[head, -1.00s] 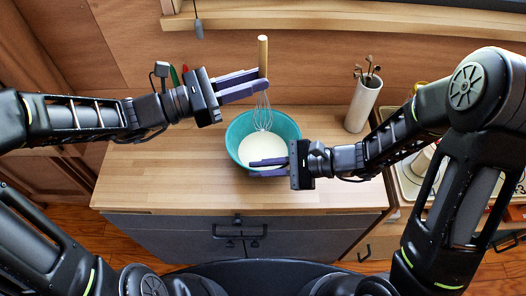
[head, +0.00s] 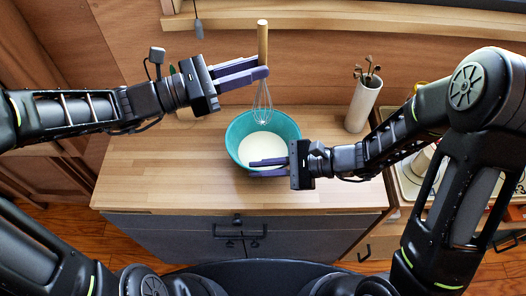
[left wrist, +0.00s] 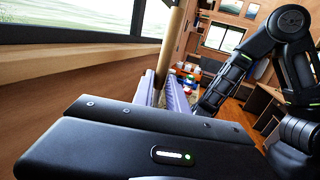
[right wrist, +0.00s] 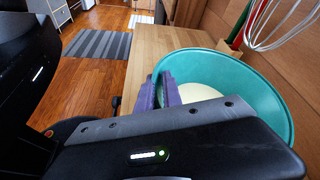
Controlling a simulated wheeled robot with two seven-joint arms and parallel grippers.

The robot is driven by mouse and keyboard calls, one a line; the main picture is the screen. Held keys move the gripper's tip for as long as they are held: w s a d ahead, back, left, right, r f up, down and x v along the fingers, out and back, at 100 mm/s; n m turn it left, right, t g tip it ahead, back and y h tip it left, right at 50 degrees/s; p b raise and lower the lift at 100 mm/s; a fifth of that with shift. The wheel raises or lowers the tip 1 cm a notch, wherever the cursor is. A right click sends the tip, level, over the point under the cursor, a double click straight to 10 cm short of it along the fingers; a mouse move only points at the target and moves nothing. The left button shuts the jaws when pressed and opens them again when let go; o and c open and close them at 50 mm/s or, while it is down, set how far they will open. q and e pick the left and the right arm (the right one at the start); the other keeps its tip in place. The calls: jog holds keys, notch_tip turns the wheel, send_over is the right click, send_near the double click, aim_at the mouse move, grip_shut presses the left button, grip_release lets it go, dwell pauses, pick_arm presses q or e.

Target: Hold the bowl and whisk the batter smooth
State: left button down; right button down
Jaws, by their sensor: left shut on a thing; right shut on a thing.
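A teal bowl (head: 290,128) with pale, even-looking batter (head: 262,148) stands on the wooden counter. My right gripper (head: 268,167) is shut on the bowl's near rim; the bowl also shows in the right wrist view (right wrist: 268,90). My left gripper (head: 262,75) is shut on the wooden handle of the whisk (head: 263,42) and holds it upright. The whisk's wire end hangs above the bowl at its far side, and in the right wrist view the wires (right wrist: 285,22) are clear of the batter. The handle shows in the left wrist view (left wrist: 168,45).
The wooden counter (head: 160,170) is clear to the left of the bowl. A white utensil holder (head: 363,105) stands at the back right. A stove area lies beyond the counter's right edge. The wooden wall and window sill (head: 350,18) are close behind.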

dwell(0.3)
jog(key=c, duration=1.4)
grip_release()
jog(key=shift+c, duration=0.2)
jog(key=v, duration=1.2)
jog(key=shift+s+f, duration=0.1)
